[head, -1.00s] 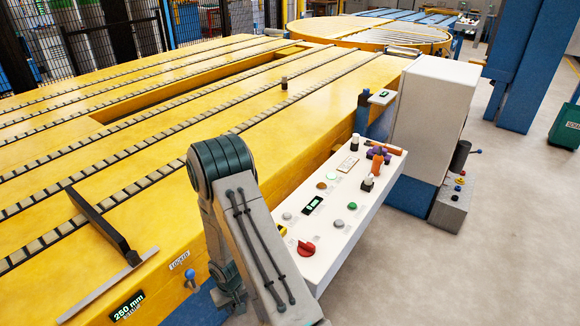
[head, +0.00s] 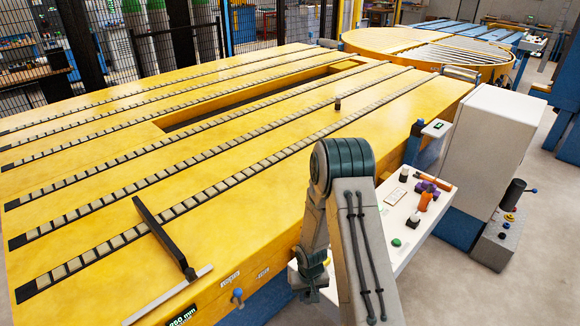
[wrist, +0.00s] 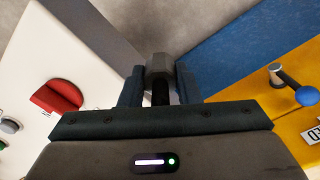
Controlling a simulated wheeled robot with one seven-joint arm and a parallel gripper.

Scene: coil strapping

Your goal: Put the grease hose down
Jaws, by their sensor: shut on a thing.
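My gripper (wrist: 159,75) is shut on a small grey and black piece (wrist: 159,64), which I take to be the end of the grease hose. It sits between the two dark fingers in the wrist view. No length of hose shows trailing from it. In the head view my arm hides most of the gripper, and the held piece cannot be made out. The gripper is at the front side of the yellow conveyor table (head: 205,215), beside the left end of the white control panel (head: 398,215). Beyond the fingertips the wrist view shows grey floor.
A red knob (wrist: 57,96) on the panel is left of my gripper in the wrist view. A blue-knobbed lever (head: 237,295) sticks out from the table's front. A tall white cabinet (head: 490,140) stands right of the panel. Open floor (head: 440,285) lies at the front right.

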